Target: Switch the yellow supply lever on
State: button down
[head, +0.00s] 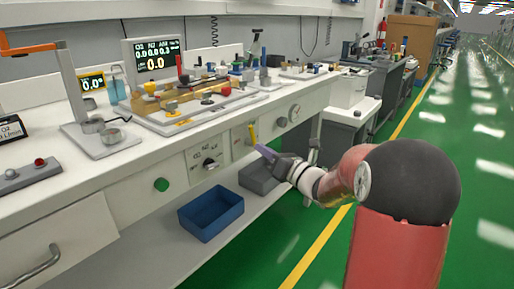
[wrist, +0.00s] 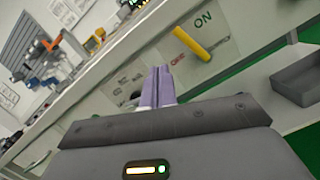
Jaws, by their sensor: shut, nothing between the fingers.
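The yellow supply lever (head: 252,133) is a short bar on the front panel of the bench, standing close to vertical in the head view. In the wrist view the yellow lever (wrist: 192,43) slants across a pale plate, with a green ON label beside one side and a red label, hard to read, on the other. My gripper (head: 263,150) is in front of the panel, just below and right of the lever. Its purple fingers (wrist: 158,86) are shut and empty, pointing at the panel, and look apart from the lever.
A selector knob (head: 211,163) and a green button (head: 161,185) are on the same front panel. A blue bin (head: 211,214) and a grey bin (head: 259,178) sit on the shelf below. The green aisle floor (head: 460,120) to the right is clear.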

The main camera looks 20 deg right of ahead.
jog(key=r+v, duration=0.1)
jog(key=v, duration=0.5)
jog(key=shift+s, duration=0.5)
jog(key=shift+a+f, duration=0.1)
